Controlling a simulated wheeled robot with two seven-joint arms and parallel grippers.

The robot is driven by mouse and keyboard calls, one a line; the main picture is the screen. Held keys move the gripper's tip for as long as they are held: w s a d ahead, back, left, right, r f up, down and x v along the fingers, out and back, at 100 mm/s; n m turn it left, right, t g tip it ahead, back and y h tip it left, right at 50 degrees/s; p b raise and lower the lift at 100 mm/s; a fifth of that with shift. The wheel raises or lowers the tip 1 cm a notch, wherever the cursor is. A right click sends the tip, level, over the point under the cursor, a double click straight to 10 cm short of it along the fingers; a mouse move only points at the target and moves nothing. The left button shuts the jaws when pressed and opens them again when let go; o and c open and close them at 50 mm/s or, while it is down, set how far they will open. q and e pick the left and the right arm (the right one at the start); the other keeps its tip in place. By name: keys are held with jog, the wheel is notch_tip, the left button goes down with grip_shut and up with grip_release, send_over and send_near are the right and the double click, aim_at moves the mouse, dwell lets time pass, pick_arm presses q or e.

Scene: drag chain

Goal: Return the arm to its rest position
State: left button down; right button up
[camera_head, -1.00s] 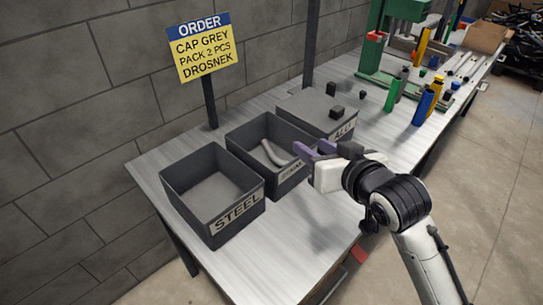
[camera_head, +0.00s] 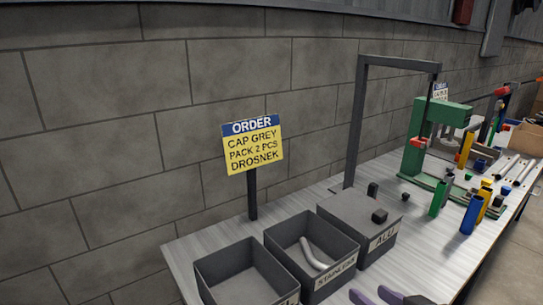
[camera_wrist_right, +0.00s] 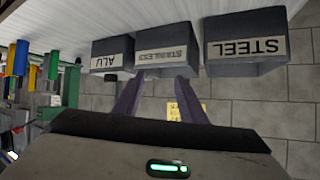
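My right gripper (camera_head: 376,296) shows only as two purple fingertips at the bottom edge of the head view, in front of the bins. In the right wrist view my right gripper (camera_wrist_right: 158,85) has its fingers apart, with nothing between them. The stainless bin (camera_head: 338,275) holds a pale, bent tube (camera_head: 313,254). The stainless bin (camera_wrist_right: 165,52) also shows past the fingertips in the right wrist view. Most of the right arm is out of the head view. My left gripper is in neither view.
The steel bin (camera_head: 222,253) stands left of the stainless bin, cut off below, and looks empty. The alu bin (camera_head: 372,250) is to the right, with small dark blocks on its top. An order sign (camera_head: 252,145) stands behind.

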jog(key=s+f+g, duration=0.1)
jog(key=s+f, duration=0.1)
jog(key=f, duration=0.1)
jog(key=s+f+g, duration=0.1)
jog(key=s+f, duration=0.2)
jog(key=s+d+f+g, duration=0.1)
jog(key=s+f, duration=0.1)
jog(key=f, duration=0.1)
jog(key=shift+s+h, duration=0.15)
jog(key=shift+h, duration=0.25)
jog(key=s+d+f+n+g, duration=0.1)
jog(key=s+f+g, duration=0.4)
jog(key=s+f, duration=0.65)
jog(key=w+a+f+t+y, duration=0.1)
jog(key=a+f+t, duration=0.3)
jog(key=f, duration=0.5)
jog(key=shift+w+a+f+t, duration=0.35)
jog(key=shift+w+a+t, duration=0.1)
jog(key=shift+w, duration=0.15)
